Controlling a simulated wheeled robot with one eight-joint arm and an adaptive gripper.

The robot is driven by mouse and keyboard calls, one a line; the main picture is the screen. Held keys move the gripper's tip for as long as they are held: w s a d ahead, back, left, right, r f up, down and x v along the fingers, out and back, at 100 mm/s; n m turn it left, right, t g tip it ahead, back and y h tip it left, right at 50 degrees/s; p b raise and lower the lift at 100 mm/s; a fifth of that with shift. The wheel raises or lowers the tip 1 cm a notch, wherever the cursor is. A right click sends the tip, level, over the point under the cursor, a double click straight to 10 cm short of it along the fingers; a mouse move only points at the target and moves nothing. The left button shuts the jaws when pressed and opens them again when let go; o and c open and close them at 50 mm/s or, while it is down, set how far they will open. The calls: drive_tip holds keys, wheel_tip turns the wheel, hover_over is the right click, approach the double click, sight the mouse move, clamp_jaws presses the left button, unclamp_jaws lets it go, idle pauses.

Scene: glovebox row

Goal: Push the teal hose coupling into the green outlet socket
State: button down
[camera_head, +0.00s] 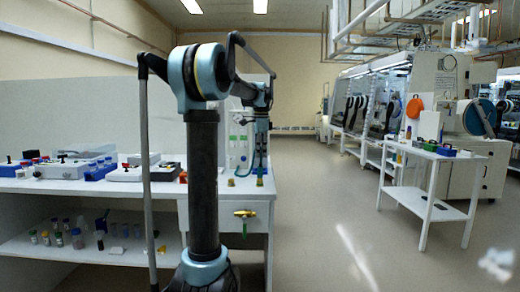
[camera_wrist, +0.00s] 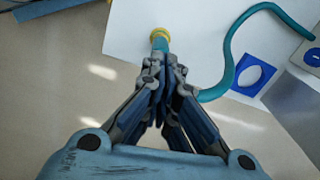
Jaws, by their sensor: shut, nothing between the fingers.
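In the wrist view, a teal coupling (camera_wrist: 160,45) shows just beyond my fingertips, with its far end at a yellow ring (camera_wrist: 159,34) on the white bench top. I cannot tell whether it is seated in the ring or only meets it. A teal hose (camera_wrist: 231,62) curves away to the right, and its near end is hidden by the fingers. My gripper (camera_wrist: 158,70) is shut, its fingertips close behind the coupling, with nothing held between them. In the head view, the hose (camera_head: 257,163) hangs below my arm's end. I cannot pick out a green socket for certain.
A blue plate with a pale oval (camera_wrist: 255,75) lies right of the hose in the wrist view. In the head view, a green and brass valve (camera_head: 244,213) sits on the bench front. Trays (camera_head: 65,168) stand on the left bench. The aisle floor (camera_head: 330,220) is open.

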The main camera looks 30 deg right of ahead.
drive_tip(key=shift+f, duration=1)
drive_tip(key=shift+f, duration=0.45)
drive_tip(key=shift+r, duration=0.15)
wheel_tip(320, 180, up, 14)
drive_tip(key=r, duration=0.1)
drive_tip(key=s+a+f+n, duration=0.1)
drive_tip(key=a+f+n, duration=0.45)
drive_tip(key=a, duration=0.85)
drive_tip(key=s+a+f+n+t, duration=0.1)
drive_tip(key=s+a+f+n, duration=0.5)
drive_tip(key=a+f, duration=0.55)
drive_tip(key=s+a+f+n, duration=0.5)
drive_tip(key=s+a+f, duration=0.2)
drive_tip(key=f, duration=0.4)
drive_tip(key=s+a+f+n+t, duration=0.1)
drive_tip(key=s+a+f+n, duration=0.5)
drive_tip(key=f, duration=0.6)
drive_tip(key=s+a, duration=0.2)
drive_tip(key=s, duration=0.1)
drive_tip(key=shift+s, duration=0.15)
